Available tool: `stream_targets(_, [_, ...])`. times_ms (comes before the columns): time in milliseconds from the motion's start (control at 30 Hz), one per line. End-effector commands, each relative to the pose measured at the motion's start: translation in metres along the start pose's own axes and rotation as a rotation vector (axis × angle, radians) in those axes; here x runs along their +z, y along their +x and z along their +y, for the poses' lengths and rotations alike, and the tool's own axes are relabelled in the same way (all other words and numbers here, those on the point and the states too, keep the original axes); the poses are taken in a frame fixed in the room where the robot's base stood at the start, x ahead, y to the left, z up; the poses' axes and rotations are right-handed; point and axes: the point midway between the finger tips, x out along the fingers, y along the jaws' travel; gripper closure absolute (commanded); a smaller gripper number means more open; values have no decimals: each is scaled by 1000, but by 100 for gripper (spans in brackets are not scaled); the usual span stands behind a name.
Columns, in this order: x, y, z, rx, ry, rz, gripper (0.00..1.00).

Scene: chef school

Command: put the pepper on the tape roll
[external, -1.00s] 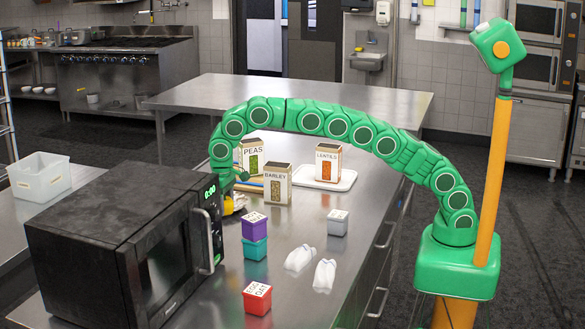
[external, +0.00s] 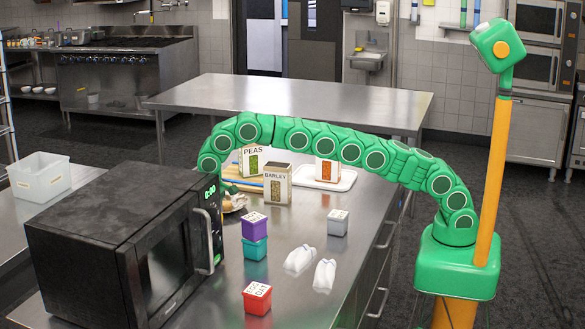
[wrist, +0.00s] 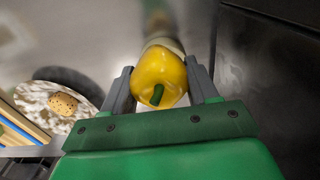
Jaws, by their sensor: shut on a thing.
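In the wrist view my gripper (wrist: 160,78) is shut on a yellow pepper (wrist: 160,74) with a green stem, one grey finger on each side. The pepper is hidden in the external view, where the end of my arm (external: 208,165) dips behind the black microwave. A blurred pale, roundish thing (wrist: 163,43) shows just beyond the pepper in the wrist view. I cannot tell whether it is the tape roll or whether the pepper touches it. No tape roll can be made out clearly in either current view.
A black microwave (external: 115,245) stands close by the gripper. A speckled plate (wrist: 36,98) with a potato (wrist: 63,103) lies to the left in the wrist view.

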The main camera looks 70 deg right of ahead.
Motion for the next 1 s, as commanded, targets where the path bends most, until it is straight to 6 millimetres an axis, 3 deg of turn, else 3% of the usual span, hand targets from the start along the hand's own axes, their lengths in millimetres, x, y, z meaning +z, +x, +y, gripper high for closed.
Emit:
stream_targets(500, [-2, 31, -1, 0, 0, 1, 72])
stream_targets(900, [-1, 35, 0, 0, 0, -1, 72])
stream_targets(933, [-1, 35, 0, 0, 0, -1, 40])
stream_targets(1000, [-1, 35, 0, 0, 0, -1, 29])
